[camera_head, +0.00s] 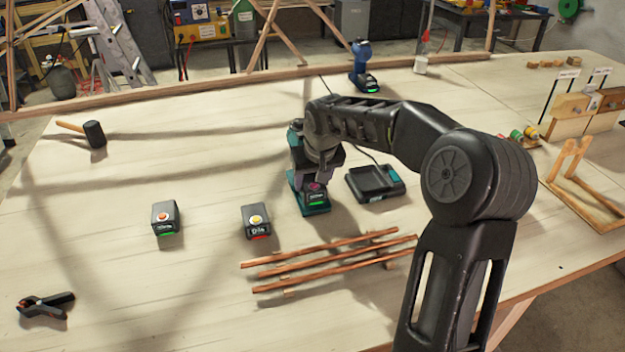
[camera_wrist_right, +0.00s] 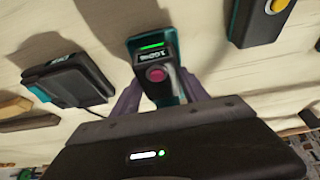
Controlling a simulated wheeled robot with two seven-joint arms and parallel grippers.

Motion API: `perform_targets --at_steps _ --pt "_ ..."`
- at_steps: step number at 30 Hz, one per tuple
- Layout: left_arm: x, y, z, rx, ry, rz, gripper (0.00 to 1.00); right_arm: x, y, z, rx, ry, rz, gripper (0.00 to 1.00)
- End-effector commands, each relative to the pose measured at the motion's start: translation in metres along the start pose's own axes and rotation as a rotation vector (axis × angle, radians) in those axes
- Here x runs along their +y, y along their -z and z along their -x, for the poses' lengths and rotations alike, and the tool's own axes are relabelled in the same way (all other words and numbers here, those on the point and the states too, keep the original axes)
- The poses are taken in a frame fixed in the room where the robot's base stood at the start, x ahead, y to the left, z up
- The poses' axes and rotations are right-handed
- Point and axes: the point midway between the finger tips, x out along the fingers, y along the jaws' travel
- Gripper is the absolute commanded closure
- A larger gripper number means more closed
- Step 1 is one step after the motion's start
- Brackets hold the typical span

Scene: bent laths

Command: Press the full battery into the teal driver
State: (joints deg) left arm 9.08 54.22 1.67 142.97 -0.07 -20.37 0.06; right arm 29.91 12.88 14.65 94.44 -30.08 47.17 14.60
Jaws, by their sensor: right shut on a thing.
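The teal driver (camera_head: 295,140) stands in the middle of the table, mostly hidden behind my right arm; its teal foot (camera_head: 316,209) shows below. A dark battery with a magenta button and a lit green bar (camera_head: 317,197) is at that foot. In the right wrist view, this battery (camera_wrist_right: 152,58) has teal driver parts around it. My right gripper (camera_head: 316,178) is shut on the battery, with a purple finger on each side in the wrist view (camera_wrist_right: 158,98). I cannot tell whether the battery is fully seated. My left gripper is not in view.
A charger (camera_head: 375,182) sits just right of the driver. Left are a red-lit battery (camera_head: 256,221) and a green-lit one (camera_head: 165,217). Copper-coloured laths (camera_head: 330,262) lie in front. A blue driver (camera_head: 363,68) stands behind; a mallet (camera_head: 94,134) and clamp (camera_head: 45,305) lie left.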

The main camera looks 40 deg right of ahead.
Motion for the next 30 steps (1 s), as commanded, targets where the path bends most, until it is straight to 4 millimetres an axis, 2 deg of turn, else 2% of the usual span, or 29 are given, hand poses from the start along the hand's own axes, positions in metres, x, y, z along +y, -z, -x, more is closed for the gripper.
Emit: perform_targets --at_steps 30 --pt "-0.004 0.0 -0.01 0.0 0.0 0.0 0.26 0.0 -0.004 -0.01 0.002 0.0 0.0 1.0"
